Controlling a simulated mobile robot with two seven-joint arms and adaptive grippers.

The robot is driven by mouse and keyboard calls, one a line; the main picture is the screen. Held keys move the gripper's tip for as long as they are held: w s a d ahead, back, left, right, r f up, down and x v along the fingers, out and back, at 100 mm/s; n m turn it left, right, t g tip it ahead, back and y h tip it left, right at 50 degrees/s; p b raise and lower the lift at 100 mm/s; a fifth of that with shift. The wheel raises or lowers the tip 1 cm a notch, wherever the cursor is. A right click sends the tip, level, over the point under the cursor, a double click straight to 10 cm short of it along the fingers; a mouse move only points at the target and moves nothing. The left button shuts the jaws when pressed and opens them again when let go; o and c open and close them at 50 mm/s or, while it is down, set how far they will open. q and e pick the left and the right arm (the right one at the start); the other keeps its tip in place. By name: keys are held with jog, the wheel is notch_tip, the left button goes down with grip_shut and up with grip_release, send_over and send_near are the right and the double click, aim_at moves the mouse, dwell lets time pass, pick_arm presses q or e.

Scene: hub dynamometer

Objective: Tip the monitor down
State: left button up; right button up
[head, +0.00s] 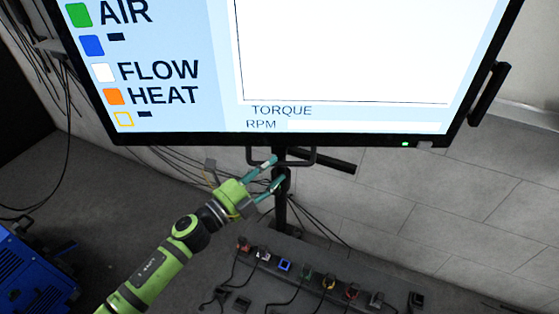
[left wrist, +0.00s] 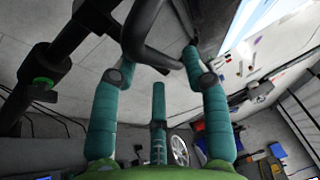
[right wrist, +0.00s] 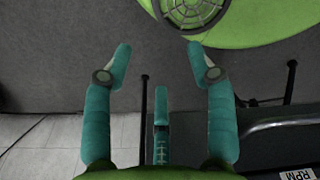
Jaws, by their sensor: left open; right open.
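The monitor (head: 340,60) fills the top of the head view, its lit screen showing AIR, FLOW, HEAT, TORQUE and RPM. A dark looped handle (head: 308,157) hangs under its lower edge, in front of a dark stand post (head: 281,210). My left gripper (head: 275,171) is open at the handle. In the left wrist view a dark bent bar, apparently the handle (left wrist: 150,54), runs between the open fingers (left wrist: 160,48); contact is unclear. The monitor's bright screen edge (left wrist: 252,22) shows at upper right. My right gripper (right wrist: 158,52) is open and empty, away from the monitor.
A dark panel with several coloured connectors (head: 330,278) stands below the monitor, with loose cables around it. A blue machine (head: 35,275) is at lower left. Another dark handle (head: 489,92) is on the monitor's right side.

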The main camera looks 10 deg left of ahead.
aim_at(277, 165)
pick_arm(q)
jog(key=shift+x, duration=1.35)
jog(key=shift+w, duration=0.1)
grip_shut()
jog(key=shift+w+f, duration=0.1)
jog(key=shift+f, duration=0.05)
jog(key=w+b, duration=0.1)
jog(key=b, duration=0.1)
jog(key=w+m+b, duration=0.1)
jog(key=w+b, duration=0.1)
jog(key=b, duration=0.1)
jog(key=shift+w+a+t+h, duration=0.15)
jog(key=shift+w+t+h, duration=0.15)
jog(key=shift+t, duration=0.1)
